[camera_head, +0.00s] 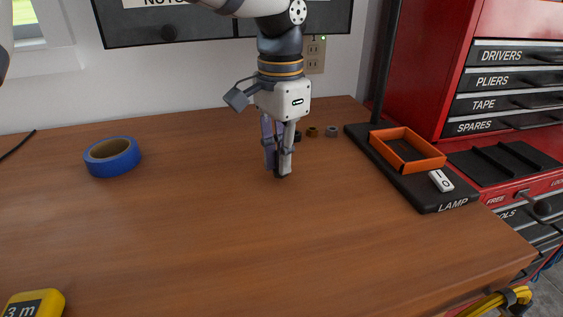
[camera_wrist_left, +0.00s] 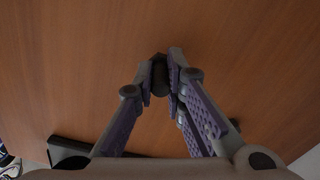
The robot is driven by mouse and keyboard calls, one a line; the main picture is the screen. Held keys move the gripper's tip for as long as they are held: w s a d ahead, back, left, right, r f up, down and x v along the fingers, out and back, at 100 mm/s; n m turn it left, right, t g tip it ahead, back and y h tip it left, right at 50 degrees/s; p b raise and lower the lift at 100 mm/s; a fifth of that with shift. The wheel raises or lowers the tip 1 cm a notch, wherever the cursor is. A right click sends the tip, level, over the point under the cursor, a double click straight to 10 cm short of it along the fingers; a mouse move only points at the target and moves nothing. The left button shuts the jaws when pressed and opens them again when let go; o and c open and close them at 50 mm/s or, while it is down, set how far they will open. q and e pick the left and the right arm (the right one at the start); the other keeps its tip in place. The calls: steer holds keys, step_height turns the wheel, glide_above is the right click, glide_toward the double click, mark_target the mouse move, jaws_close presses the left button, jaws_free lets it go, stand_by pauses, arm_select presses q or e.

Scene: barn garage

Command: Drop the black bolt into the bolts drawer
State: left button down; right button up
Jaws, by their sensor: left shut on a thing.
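My left gripper (camera_head: 279,171) points down over the wooden table in the head view. Its fingers are closed on the black bolt, a small dark piece (camera_wrist_left: 159,72) between the fingertips in the left wrist view. The fingers hide much of the bolt. A dark drawer unit (camera_head: 225,27) is on the wall at the top of the head view; its label is cut off by the frame and reads roughly "NUT". No drawer label reading "bolts" is visible. My right gripper is not in view.
Small nuts (camera_head: 331,131) lie behind the gripper. An orange tray (camera_head: 408,150) sits on the black lamp base (camera_head: 425,188). Blue tape (camera_head: 112,157) and a yellow tape measure (camera_head: 35,304) are at left. A red tool cabinet (camera_head: 418,70) stands at right. The table's middle is clear.

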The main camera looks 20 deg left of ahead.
arm_select(q)
steer(key=shift+f, duration=0.7)
steer(key=shift+f, duration=0.15)
steer(key=c, duration=1.6)
jaws_free()
steer(key=shift+c, duration=0.2)
